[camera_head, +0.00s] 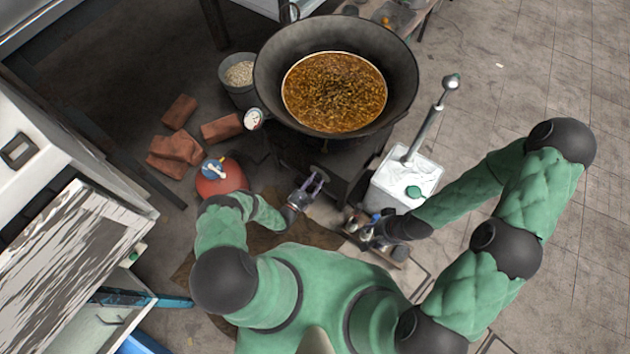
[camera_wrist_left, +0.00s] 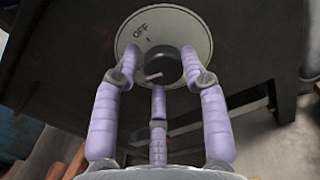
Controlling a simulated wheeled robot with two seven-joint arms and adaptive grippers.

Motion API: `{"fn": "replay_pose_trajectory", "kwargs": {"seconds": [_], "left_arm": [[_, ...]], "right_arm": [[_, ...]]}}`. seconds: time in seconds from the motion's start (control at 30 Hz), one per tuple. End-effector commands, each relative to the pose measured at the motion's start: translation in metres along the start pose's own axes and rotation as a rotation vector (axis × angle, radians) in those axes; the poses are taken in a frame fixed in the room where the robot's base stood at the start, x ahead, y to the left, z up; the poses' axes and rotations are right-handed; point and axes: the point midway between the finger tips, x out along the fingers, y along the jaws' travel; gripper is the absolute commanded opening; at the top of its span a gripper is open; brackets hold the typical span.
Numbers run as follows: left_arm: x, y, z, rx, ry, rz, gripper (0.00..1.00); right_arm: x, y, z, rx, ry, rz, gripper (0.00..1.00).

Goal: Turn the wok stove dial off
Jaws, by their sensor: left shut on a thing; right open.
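The wok (camera_head: 335,75) holds bubbling brown food and sits on the dark stove (camera_head: 330,170). In the left wrist view, the round pale dial plate (camera_wrist_left: 168,28) reads OFF at its upper left, with a dark knob (camera_wrist_left: 162,65) at its centre. A short light pointer on the knob points left and slightly down. My left gripper (camera_head: 311,186) is at the stove's front. Its purple fingers also show in the left wrist view (camera_wrist_left: 160,85), closed around the knob. The dial is not clear in the head view. My right gripper (camera_head: 366,226) is open beside small containers.
A white box (camera_head: 405,180) with a metal ladle stands right of the stove. A red gas cylinder (camera_head: 222,177), loose bricks (camera_head: 175,150) and a grey bucket (camera_head: 240,80) are on the left. The right floor is clear.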

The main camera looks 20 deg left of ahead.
Motion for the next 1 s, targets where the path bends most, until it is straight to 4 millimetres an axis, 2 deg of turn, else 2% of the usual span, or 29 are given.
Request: {"fn": "replay_pose_trajectory", "kwargs": {"seconds": [0.37,1.0], "left_arm": [[0.0026,-0.0054,0.0047,0.089,-0.015,-0.014,0.11],[0.0026,-0.0081,0.0039,0.652,-0.019,-0.010,0.11]], "right_arm": [[-0.0005,-0.0002,0.0000,0.000,0.000,0.000,0.52],[-0.0005,-0.0002,0.0000,0.000,0.000,0.000,0.52]]}}
